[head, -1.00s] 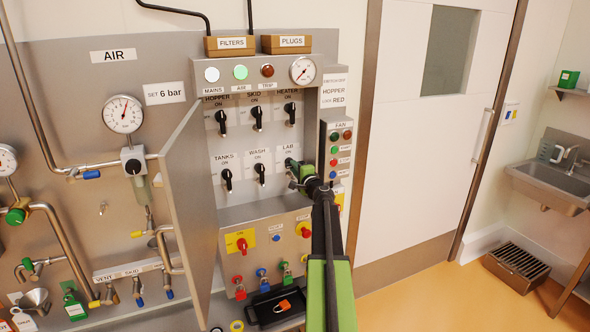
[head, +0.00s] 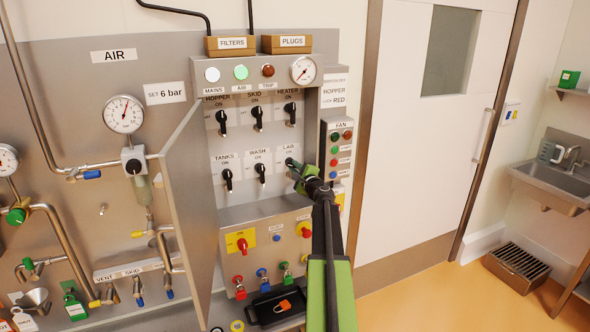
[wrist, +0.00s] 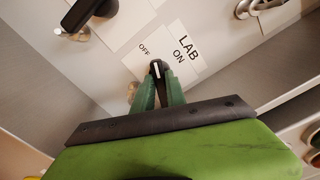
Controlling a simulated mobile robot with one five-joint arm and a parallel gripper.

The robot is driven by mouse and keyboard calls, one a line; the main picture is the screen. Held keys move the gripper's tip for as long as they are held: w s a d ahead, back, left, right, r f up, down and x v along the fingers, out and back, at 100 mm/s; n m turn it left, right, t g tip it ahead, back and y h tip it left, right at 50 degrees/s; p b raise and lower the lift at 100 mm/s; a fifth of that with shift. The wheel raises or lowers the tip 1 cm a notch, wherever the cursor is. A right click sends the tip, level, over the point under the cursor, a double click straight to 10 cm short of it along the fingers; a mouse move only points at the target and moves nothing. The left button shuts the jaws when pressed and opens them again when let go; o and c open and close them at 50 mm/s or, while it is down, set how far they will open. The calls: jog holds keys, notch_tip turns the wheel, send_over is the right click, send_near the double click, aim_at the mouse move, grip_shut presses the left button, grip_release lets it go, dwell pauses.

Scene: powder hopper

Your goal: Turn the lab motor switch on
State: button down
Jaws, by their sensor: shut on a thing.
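The lab switch (wrist: 157,72) is a small black handle with a white line, on the grey panel under the label LAB. In the wrist view its white-lined end points up the picture, between the OFF and ON marks. My gripper (wrist: 158,88) is shut on this handle, with one green finger on each side. In the head view my gripper (head: 296,170) reaches the LAB place at the right of the lower switch row, and mostly hides the handle.
The wash switch (head: 261,173) is just left of my gripper, and the heater switch (head: 291,113) is above it. The open cabinet door (head: 190,200) stands out on the left. The fan box (head: 337,150) is close on the right.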

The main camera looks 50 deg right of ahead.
jog(key=m, duration=1.3)
dwell(0.5)
jog(key=c, duration=1.4)
grip_release()
jog(key=shift+o, duration=0.2)
jog(key=shift+s, duration=0.1)
